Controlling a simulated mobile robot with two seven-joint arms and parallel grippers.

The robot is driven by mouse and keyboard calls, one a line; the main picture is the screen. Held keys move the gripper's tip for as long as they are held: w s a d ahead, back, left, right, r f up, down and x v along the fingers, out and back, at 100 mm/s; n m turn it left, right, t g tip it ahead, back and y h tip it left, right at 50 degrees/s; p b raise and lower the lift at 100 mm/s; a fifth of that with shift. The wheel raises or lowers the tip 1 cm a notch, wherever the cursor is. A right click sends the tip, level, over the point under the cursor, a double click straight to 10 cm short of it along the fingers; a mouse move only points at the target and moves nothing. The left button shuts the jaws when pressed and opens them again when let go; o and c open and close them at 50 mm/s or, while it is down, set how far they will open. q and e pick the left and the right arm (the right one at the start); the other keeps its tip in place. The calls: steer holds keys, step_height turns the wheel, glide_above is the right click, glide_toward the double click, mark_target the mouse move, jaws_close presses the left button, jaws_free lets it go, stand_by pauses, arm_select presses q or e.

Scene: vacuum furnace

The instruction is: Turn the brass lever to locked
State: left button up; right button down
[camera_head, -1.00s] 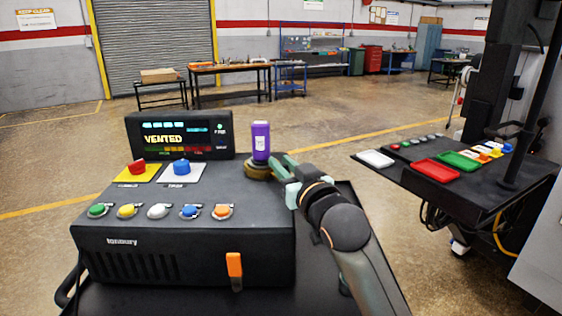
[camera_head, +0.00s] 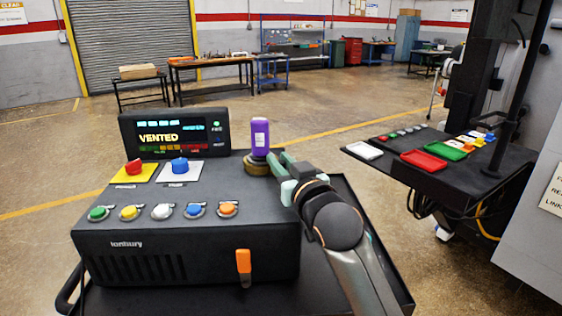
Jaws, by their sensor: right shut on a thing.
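A brass-coloured round fitting (camera_head: 257,169) sits on the top right of the black control box (camera_head: 200,240), below a purple cylinder (camera_head: 260,137) with a white label. My right gripper (camera_head: 272,160) reaches in from the lower right and is shut at the right side of this brass fitting. Its fingers hide what they hold, which appears to be the brass lever on the fitting. The cylinder stands upright. The display (camera_head: 174,134) behind reads VENTED. My left gripper is not in view.
A red knob (camera_head: 134,167), a blue knob (camera_head: 180,165) and several coloured buttons are on the box. An orange lever (camera_head: 243,262) is on its front. A dark side table (camera_head: 392,167) with coloured trays stands right. Open floor lies behind.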

steer(key=c, duration=0.7)
jaws_free()
steer(key=shift+c, duration=0.2)
steer(key=b+v, duration=0.1)
steer(key=v, duration=1.1)
steer(key=shift+s, duration=0.25)
steer(key=shift+c, duration=0.3)
